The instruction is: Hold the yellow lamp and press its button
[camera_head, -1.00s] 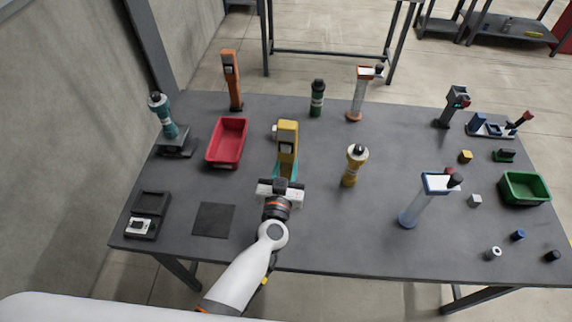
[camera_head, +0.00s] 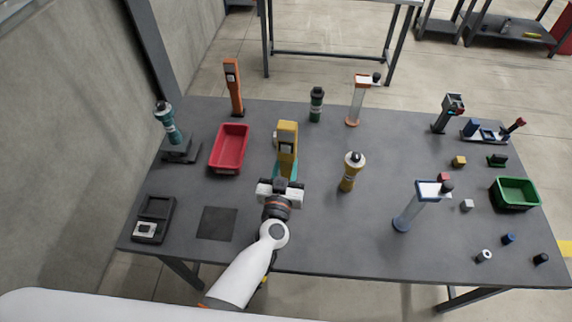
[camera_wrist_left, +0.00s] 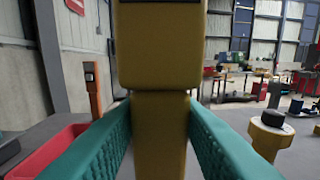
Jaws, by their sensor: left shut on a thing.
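The yellow lamp (camera_head: 288,133), a boxy yellow post with a wider head and a dark panel near its top, stands upright at the middle left of the table. A small pale part (camera_head: 275,138) shows at the left of its head; I cannot tell whether this is the button. My left gripper (camera_head: 286,168) is shut on the narrower post below the head, from the near side. In the left wrist view the teal fingers (camera_wrist_left: 160,118) press on both sides of the lamp (camera_wrist_left: 158,45). The lamp's base is hidden. My right gripper is out of view.
A red bin (camera_head: 230,148) stands left of the lamp, and an orange post (camera_head: 234,88) behind it. A yellow cylinder with a dark cap (camera_head: 348,178) stands close on the right. A clear blue-topped stand (camera_head: 411,211) is farther right. The front middle of the table is clear.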

